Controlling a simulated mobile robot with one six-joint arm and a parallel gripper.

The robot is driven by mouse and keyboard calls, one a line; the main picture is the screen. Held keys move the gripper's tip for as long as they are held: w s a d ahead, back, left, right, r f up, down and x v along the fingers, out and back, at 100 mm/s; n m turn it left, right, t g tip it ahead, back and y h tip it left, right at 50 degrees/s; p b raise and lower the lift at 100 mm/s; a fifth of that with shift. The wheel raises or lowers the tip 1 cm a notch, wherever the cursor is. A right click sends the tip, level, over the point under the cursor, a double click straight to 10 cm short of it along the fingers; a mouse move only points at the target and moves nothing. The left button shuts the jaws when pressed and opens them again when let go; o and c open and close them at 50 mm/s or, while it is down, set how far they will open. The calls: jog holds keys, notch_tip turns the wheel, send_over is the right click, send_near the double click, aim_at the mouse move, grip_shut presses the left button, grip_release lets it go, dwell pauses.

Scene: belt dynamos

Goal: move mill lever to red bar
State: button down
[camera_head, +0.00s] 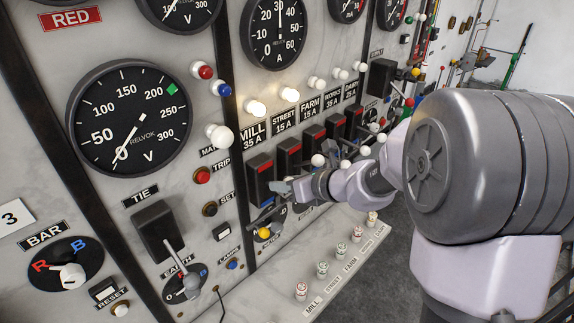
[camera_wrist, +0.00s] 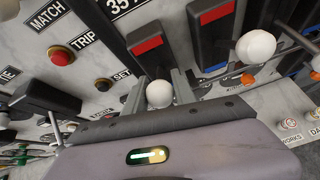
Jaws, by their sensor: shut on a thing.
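In the wrist view a white ball knob, the mill lever's end (camera_wrist: 160,94), sits between the two fingers of my gripper (camera_wrist: 158,88), which is shut on it. In the head view my gripper (camera_head: 281,190) is at the panel just below the black mill breaker box (camera_head: 260,176) with its red flag. The held knob is hidden there by the gripper. Most of the dial behind the lever is covered, so which bar the lever points to cannot be told.
The neighbouring white lever knob (camera_wrist: 256,47) is close to the right of my gripper in the wrist view. A yellow knob (camera_head: 263,233) is just below it in the head view. The tie switch (camera_head: 157,230) and bar selector (camera_head: 66,276) are left.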

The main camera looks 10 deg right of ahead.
jog(key=shift+w+a+r+g+h+p, duration=0.15)
jog(key=shift+r+g+h+p, duration=0.2)
jog(key=shift+r+p, duration=0.45)
jog(key=shift+f+p, duration=0.25)
jog(key=shift+p, duration=0.2)
jog(key=shift+f, duration=0.15)
jog(key=c, duration=1.1)
grip_release()
jog(key=shift+o, duration=0.2)
jog(key=p+v, duration=0.2)
jog(key=v, duration=1.5)
jog(key=shift+r, duration=0.3)
